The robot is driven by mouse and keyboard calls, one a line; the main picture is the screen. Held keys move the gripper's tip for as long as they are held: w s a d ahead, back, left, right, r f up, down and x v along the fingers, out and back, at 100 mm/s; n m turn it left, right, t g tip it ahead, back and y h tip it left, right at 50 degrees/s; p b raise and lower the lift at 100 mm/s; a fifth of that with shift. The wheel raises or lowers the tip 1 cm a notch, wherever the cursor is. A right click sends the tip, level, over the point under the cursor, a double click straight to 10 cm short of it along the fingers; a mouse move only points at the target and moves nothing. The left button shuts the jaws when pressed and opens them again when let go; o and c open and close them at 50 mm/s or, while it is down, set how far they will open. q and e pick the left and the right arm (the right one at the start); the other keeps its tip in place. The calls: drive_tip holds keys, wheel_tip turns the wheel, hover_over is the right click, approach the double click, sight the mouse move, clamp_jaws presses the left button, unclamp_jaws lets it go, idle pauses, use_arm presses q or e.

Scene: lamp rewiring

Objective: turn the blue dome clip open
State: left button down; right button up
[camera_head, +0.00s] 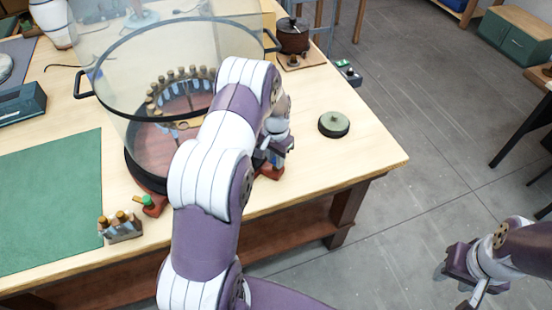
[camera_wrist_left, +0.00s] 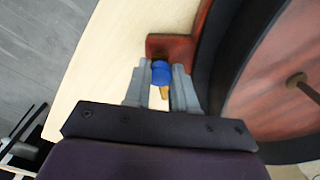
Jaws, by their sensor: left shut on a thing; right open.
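The blue dome clip (camera_wrist_left: 161,72) shows in the left wrist view as a blue knob with a tan tip, on a red-brown block (camera_wrist_left: 168,47) beside the dark round base. My left gripper (camera_head: 274,152) is shut on the blue clip, with one grey finger on each side of it. In the head view my arm hides the blue clip, and only part of its red block (camera_head: 270,172) shows. The clear dome (camera_head: 150,65) stands over a ring of wooden posts. My right gripper (camera_head: 462,284) is open and empty, away from the table at the lower right.
A green clip (camera_head: 148,201) sits at the front of the dome's base. A small block with wooden pegs (camera_head: 120,228) stands left of it. A green mat (camera_head: 50,200) lies at the left. A round green-topped disc (camera_head: 334,124) lies at the right, with bare table around it.

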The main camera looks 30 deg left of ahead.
use_arm(q)
drive_tip(key=shift+w+r+m, duration=0.1)
drive_tip(key=shift+m, duration=1.1)
drive_tip(key=c, duration=1.1)
unclamp_jaws()
drive_tip(key=shift+o, duration=0.9)
drive_tip(key=shift+b, duration=0.3)
wheel_tip(320, 180, up, 13)
drive_tip(key=b, duration=0.2)
